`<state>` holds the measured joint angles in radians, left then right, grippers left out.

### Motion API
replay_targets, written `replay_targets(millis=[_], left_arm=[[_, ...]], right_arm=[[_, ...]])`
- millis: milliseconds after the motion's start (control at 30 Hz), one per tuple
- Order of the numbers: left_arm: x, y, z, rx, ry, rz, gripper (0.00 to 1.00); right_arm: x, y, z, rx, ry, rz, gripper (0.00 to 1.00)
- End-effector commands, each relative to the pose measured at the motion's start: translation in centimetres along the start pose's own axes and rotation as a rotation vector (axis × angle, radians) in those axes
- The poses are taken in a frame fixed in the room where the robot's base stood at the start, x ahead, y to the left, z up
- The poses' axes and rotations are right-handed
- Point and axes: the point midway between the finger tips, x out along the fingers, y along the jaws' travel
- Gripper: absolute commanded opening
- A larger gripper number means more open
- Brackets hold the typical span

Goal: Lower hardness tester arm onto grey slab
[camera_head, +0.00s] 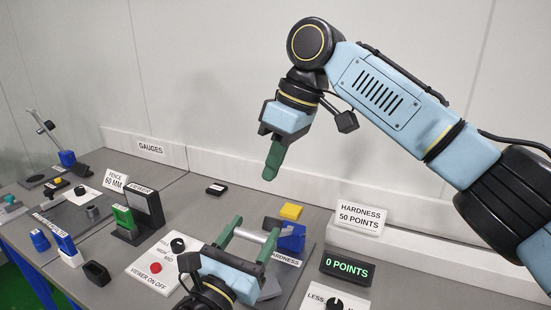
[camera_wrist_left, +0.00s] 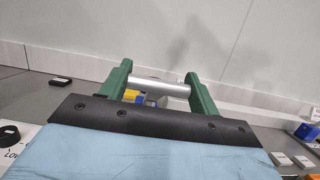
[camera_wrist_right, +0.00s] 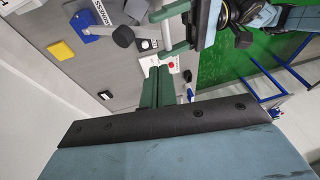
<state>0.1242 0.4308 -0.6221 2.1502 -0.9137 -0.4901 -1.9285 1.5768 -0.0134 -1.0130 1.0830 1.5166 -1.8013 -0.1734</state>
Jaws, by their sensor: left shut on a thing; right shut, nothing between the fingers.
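The hardness tester has a blue base (camera_head: 292,238) on a grey plate lettered HARDNESS. Its silver bar (camera_head: 248,236) lies between the green fingers of my left gripper (camera_head: 250,238), which is shut on it. The bar also crosses between the fingers in the left wrist view (camera_wrist_left: 160,88). A grey piece (camera_head: 270,288), possibly the slab, is partly hidden behind my left gripper; I cannot tell whether the tester's arm touches it. My right gripper (camera_head: 272,165) is shut and empty, raised well above the bench. Its closed green fingers show in the right wrist view (camera_wrist_right: 157,88).
A display (camera_head: 347,268) reads 0 POINTS; a sign (camera_head: 360,217) reads HARDNESS 50 POINTS. A yellow block (camera_head: 291,211) lies behind the tester. A panel with a red button (camera_head: 155,267) and a black-and-green device (camera_head: 138,215) stand to the left. A LESS knob (camera_head: 335,303) is at front right.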

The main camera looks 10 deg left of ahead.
Motion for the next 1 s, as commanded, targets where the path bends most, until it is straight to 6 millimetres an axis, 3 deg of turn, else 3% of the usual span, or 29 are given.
replay_targets(millis=[200,433,633,1000], left_arm=[[0.0,0.0,0.2,0.0,-0.004,0.0,0.21],[0.1,0.0,0.2,0.0,-0.004,0.0,0.21],[0.1,0.0,0.2,0.0,-0.004,0.001,0.21],[0.1,0.0,0.2,0.001,-0.004,0.001,0.21]], right_arm=[[4.9,0.0,0.1,0.001,-0.001,0.0,0.0],[8.4,-0.7,0.7,0.001,0.0,0.001,0.0],[9.6,-1.0,1.1,0.003,0.002,0.002,0.0],[9.7,-1.1,1.1,0.002,0.002,0.003,0.0]])
